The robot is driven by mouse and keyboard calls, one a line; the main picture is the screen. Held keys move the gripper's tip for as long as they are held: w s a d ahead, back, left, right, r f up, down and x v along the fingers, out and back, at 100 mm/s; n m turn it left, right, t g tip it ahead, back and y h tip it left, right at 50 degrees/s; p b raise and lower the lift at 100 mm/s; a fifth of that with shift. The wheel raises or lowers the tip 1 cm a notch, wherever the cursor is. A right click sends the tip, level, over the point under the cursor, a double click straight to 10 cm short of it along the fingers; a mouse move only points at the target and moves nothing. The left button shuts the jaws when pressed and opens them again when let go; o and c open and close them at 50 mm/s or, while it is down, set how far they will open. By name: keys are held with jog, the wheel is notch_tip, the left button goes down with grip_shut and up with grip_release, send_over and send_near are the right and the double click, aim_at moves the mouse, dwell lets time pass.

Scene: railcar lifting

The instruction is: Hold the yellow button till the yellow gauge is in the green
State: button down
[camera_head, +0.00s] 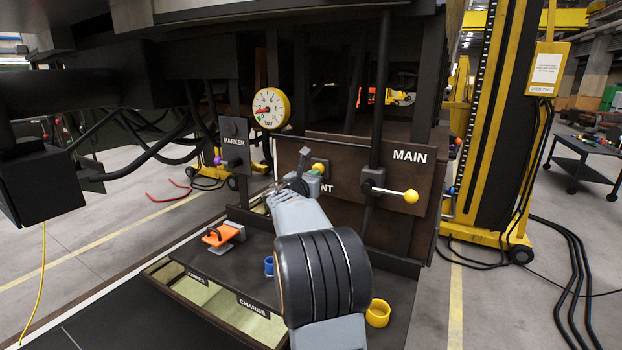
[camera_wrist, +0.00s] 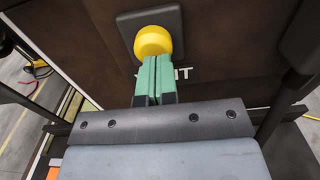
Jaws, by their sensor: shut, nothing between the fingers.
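The yellow button (camera_wrist: 152,41) sits on a dark square plate on the brown panel. In the head view it (camera_head: 320,166) shows partly behind my gripper. My gripper (camera_wrist: 157,60) is shut and empty, its green fingertips at the button's lower edge in the wrist view. I cannot tell whether they touch or press it. In the head view my gripper (camera_head: 313,174) points at the panel. The yellow-rimmed gauge (camera_head: 270,108) is above left of the button. Its white dial has a red mark at the lower left; the needle's exact reading is too small to tell.
A lever with a yellow knob (camera_head: 411,196) sticks out under MAIN, right of my gripper. An orange-handled item (camera_head: 222,234), a blue cup (camera_head: 269,265) and a yellow cup (camera_head: 378,312) are on the dark shelf below. A MARKER plate (camera_head: 234,148) stands left.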

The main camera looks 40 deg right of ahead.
jog(key=shift+s+d+r, duration=0.1)
dwell(0.5)
jog(key=b+v, duration=0.4)
jog(key=v, duration=1)
dwell(0.3)
jog(key=s+a+f+m+g+y, duration=0.1)
jog(key=s+a+f+m+y, duration=0.25)
jog(key=f+m, duration=0.4)
jog(key=s+a+f+m+g+y, duration=0.2)
jog(key=s+a+f+m+y, duration=0.15)
jog(key=f+m, duration=0.35)
jog(key=s+a+f+m+t+y, duration=0.1)
jog(key=s+a+f+m+y, duration=0.2)
jog(key=a, duration=0.5)
jog(key=s+a+f+m+y, duration=0.3)
jog(key=s+a+m+y, duration=0.1)
jog(key=a+y, duration=0.3)
jog(key=shift+s+a+f+t, duration=0.4)
jog(key=shift+s+a, duration=0.45)
jog(key=shift+a, duration=0.3)
